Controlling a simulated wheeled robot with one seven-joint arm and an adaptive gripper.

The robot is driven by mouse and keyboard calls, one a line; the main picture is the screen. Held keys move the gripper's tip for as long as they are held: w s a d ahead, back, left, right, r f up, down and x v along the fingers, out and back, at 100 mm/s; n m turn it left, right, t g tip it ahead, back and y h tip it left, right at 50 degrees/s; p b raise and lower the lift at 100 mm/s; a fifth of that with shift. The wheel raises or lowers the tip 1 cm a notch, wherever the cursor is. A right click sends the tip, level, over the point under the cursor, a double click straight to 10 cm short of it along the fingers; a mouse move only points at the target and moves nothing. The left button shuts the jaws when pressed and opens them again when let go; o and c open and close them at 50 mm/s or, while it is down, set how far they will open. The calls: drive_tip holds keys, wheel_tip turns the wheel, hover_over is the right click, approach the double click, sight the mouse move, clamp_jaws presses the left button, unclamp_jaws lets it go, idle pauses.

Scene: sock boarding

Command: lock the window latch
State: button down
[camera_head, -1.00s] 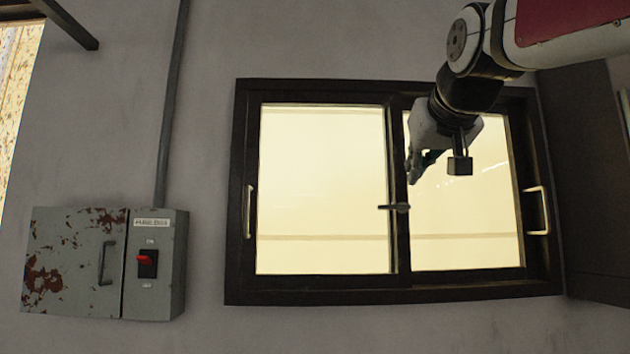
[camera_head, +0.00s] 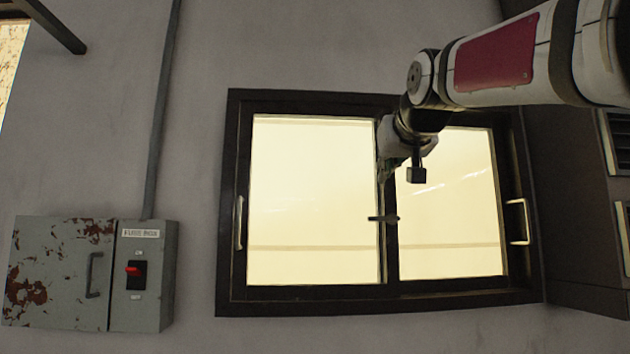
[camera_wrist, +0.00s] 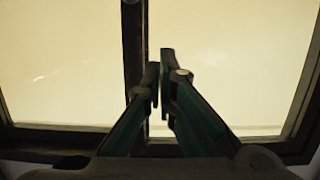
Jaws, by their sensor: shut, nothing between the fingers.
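The window (camera_head: 300,300) has a dark frame and two bright panes. Its latch (camera_head: 383,218) is a small dark bar lying level across the middle stile, below my gripper. My gripper (camera_head: 385,176) is in front of the upper part of the middle stile, its fingers pointing down, apart from the latch in the picture. The latch cannot be made out in the wrist view.
White handles stand on the window's left side (camera_head: 238,222) and right side (camera_head: 518,221). A rusty grey fuse box (camera_head: 60,270) with a red switch (camera_head: 134,268) is on the wall at left. A dark cabinet (camera_head: 575,200) stands close at right. The wall below the window is clear.

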drive_tip(key=p, duration=0.1)
hover_over(383, 219)
drive_tip(key=s+a, duration=0.1)
drive_tip(key=shift+s+f, duration=0.1)
drive_tip(key=shift+f, duration=0.7)
wheel_tip(383, 219, down, 3)
drive_tip(key=shift+s+r+p, duration=0.15)
drive_tip(key=shift+r+p, duration=0.05)
drive_tip(key=shift+p, duration=0.1)
drive_tip(key=shift+f, duration=0.6)
